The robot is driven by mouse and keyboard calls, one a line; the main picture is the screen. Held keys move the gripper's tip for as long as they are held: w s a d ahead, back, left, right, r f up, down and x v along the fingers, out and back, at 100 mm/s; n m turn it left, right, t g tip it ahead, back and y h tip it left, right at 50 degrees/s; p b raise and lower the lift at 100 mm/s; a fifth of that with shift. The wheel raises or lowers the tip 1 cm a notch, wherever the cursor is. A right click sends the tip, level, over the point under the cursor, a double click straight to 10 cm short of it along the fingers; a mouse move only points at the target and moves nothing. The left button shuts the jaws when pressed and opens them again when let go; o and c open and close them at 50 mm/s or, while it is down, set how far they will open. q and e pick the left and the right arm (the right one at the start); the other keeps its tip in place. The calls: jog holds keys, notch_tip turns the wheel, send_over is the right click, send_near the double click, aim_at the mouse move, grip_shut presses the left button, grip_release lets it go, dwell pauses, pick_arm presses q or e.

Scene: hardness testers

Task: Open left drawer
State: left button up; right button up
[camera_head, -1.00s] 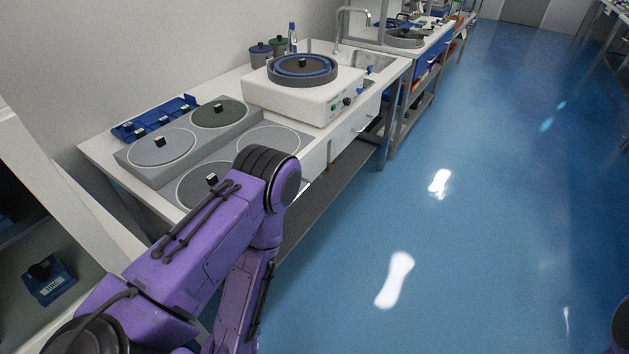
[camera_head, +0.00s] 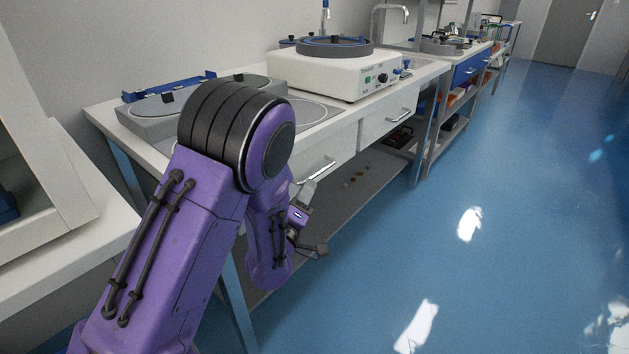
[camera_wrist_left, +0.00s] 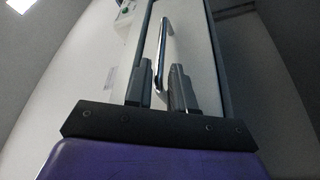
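The left drawer (camera_head: 322,155) is a pale front under the bench top with a silver bar handle (camera_head: 318,172). It looks shut. My left gripper (camera_head: 319,215) is in front of it, close to the handle, partly hidden by my arm. In the left wrist view, the two grey fingers of my left gripper (camera_wrist_left: 161,80) stand apart. The bar handle (camera_wrist_left: 163,45) runs lengthwise into the gap between them; I cannot tell whether they touch it. The drawer front (camera_wrist_left: 190,50) lies behind. My right gripper is out of view.
A second drawer (camera_head: 388,122) sits to the right, below a white machine (camera_head: 335,75) with a round top. A lower shelf (camera_head: 365,185) runs under the bench. The blue floor (camera_head: 500,200) to the right is clear.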

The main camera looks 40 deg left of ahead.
aim_at(316, 174)
pick_arm(q)
jog(key=x, duration=0.6)
jog(key=shift+w, duration=0.1)
jog(key=shift+f, duration=0.1)
grip_shut()
jog(key=shift+d, duration=0.1)
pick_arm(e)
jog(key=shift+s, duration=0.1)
